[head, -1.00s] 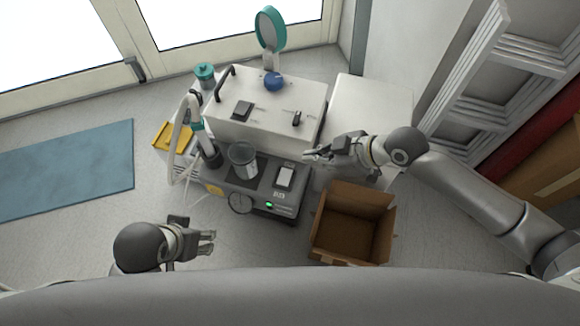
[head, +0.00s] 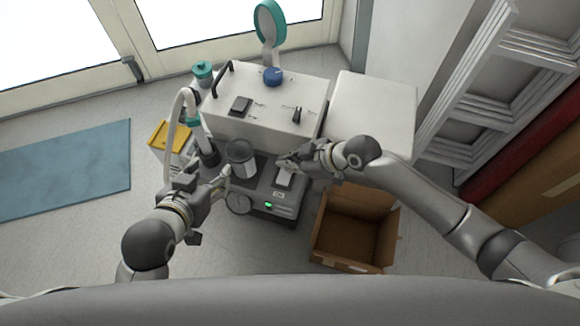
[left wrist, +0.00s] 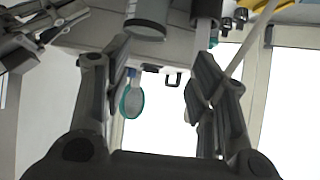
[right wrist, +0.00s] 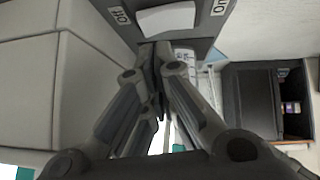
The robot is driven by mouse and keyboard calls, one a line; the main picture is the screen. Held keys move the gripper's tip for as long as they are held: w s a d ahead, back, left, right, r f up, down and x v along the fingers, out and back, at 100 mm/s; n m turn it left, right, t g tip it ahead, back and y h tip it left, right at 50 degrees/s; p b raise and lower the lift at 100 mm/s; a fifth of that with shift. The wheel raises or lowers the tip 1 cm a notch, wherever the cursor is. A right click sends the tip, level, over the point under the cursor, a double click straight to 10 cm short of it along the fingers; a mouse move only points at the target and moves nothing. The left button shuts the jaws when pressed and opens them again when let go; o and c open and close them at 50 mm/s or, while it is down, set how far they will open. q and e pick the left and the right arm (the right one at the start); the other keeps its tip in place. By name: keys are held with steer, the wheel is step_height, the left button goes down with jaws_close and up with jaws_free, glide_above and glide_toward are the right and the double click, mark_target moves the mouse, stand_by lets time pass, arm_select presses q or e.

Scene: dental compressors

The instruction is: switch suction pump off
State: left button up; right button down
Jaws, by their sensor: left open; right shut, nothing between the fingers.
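The suction pump (head: 262,212) is a dark grey unit in front of the white cabinet, with a green light (head: 268,204) lit on its front. Its white rocker switch (head: 284,179) is on top at the right. In the right wrist view the rocker (right wrist: 167,20) lies between an "Off" label (right wrist: 119,15) and an "On" label (right wrist: 219,7). My right gripper (head: 284,163) is shut and empty, with its tips close to the rocker; contact cannot be told. My left gripper (head: 222,180) is open and empty beside the pump's jar (head: 241,158).
A white cabinet (head: 265,100) with a black handle, blue knob and small switches stands behind the pump. An open cardboard box (head: 352,232) is at the right front. A suction hose (head: 178,112) and yellow-topped bin (head: 170,137) are at the left.

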arm_select(q)
steer(key=shift+w+d+r+t+h, duration=0.25)
steer(key=shift+w+r+t, duration=0.35)
steer(key=shift+r, duration=0.15)
steer(key=shift+w+d+r+t+h, duration=0.15)
steer(key=shift+w+d+r+t, duration=0.1)
steer(key=shift+w+r+t, duration=0.4)
arm_select(e)
steer(key=shift+w+f, duration=0.1)
steer(key=shift+f, duration=0.8)
arm_select(q)
steer(key=shift+s, duration=0.1)
